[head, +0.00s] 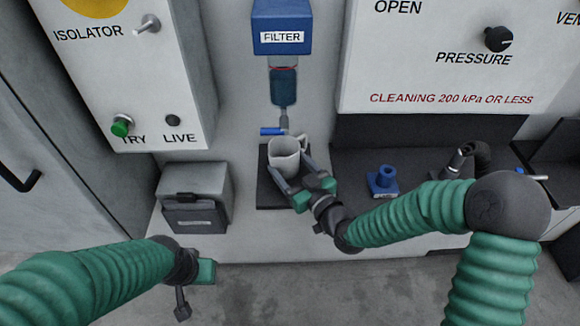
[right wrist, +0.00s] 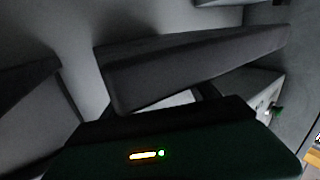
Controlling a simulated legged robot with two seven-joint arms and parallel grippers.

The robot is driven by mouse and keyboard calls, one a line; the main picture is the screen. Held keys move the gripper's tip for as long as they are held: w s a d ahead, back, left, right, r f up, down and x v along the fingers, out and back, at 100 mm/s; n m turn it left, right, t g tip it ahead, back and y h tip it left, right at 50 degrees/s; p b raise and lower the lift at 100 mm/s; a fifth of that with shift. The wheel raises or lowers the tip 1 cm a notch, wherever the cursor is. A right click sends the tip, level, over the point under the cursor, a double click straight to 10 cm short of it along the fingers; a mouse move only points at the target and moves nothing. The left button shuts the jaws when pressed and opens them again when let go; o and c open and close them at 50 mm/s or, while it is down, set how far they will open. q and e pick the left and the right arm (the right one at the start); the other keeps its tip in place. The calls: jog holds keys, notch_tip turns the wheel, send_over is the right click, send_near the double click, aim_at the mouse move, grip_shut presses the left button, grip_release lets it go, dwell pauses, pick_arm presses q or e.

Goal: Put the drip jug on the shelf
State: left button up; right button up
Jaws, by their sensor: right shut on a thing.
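The drip jug (head: 284,150), a pale grey open-topped jug with a handle on its right, stands upright below the filter's blue-handled drain tap (head: 273,131). My right gripper (head: 292,177) is shut on the jug from the front right, its fingers along the jug's lower sides. In the right wrist view its dark fingers and green body fill much of the picture, and the jug cannot be made out clearly. A dark shelf (head: 267,194) lies under the jug; contact is hidden. My left gripper (head: 190,288) hangs low at the front left, away from the jug; its jaws are unclear.
The blue filter (head: 282,28) and its bowl hang above the jug. A grey box (head: 195,195) stands to the left. A blue fitting (head: 383,180) and a dark valve-like part (head: 460,160) sit on the black ledge to the right.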

jog(key=o, duration=1.2)
jog(key=shift+s, duration=0.1)
jog(key=o, duration=0.4)
jog(key=shift+a, duration=0.1)
jog(key=shift+o, duration=0.2)
jog(key=v, duration=0.8)
jog(key=shift+p, duration=0.3)
jog(key=shift+s+d+r+p, duration=0.45)
jog(key=shift+s+r+p, duration=0.25)
jog(key=shift+p, duration=0.5)
jog(key=s+p, duration=0.1)
jog(key=p, duration=0.1)
jog(key=s+d+f+p, duration=0.1)
jog(key=p, duration=0.2)
jog(key=shift+s+d+f, duration=0.1)
jog(key=shift+d, duration=0.05)
